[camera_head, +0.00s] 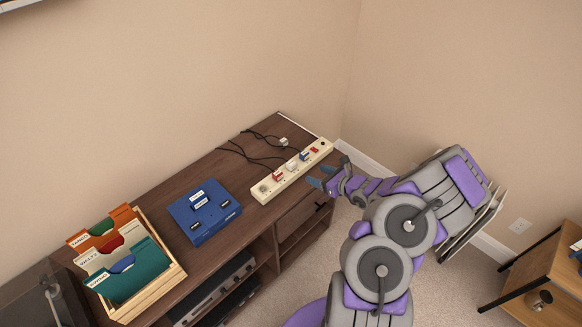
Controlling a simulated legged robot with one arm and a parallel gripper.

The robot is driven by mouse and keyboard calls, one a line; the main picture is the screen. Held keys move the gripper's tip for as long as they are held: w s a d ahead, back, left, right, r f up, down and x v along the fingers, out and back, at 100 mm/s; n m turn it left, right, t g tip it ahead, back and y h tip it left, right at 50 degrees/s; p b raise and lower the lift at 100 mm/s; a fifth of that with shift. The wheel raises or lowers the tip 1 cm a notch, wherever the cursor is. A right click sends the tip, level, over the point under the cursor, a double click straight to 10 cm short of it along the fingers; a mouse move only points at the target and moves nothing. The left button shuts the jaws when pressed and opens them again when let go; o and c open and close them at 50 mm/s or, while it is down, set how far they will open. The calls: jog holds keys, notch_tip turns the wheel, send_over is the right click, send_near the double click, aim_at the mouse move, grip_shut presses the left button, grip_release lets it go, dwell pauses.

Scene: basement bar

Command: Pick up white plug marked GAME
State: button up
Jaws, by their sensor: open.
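A cream power strip (262,197) lies along the front right of the dark wood cabinet. A white plug (291,166) sits on the strip between a red plug (278,175) and a blue plug (304,156). Another small white plug (283,141) lies loose on the cabinet top behind the strip, beside black cords. The labels are too small to read, so I cannot tell which white plug is marked GAME. My gripper (319,177) is open and empty, just off the strip's front right side, its fingers pointing left.
A blue game console (204,211) sits on the cabinet top (233,174). A wooden box (164,283) of colored folders stands at left. Black cords (262,158) lie behind the strip. Walls close the back and right. A wooden table (545,277) stands at lower right.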

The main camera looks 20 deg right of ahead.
jog(key=b, duration=0.2)
send_near(293, 164)
jog(key=x, duration=0.5)
jog(key=shift+a+f, duration=0.15)
jog(key=shift+f, duration=0.2)
jog(key=shift+d+b+x, duration=0.2)
jog(key=shift+b+x, duration=0.7)
jog(key=shift+x, duration=2.1)
jog(key=shift+w+r, duration=0.1)
jog(key=shift+r, duration=0.1)
jog(key=shift+c, duration=0.5)
jog(key=c, duration=1)
jog(key=shift+o, duration=0.2)
jog(key=shift+r, duration=0.1)
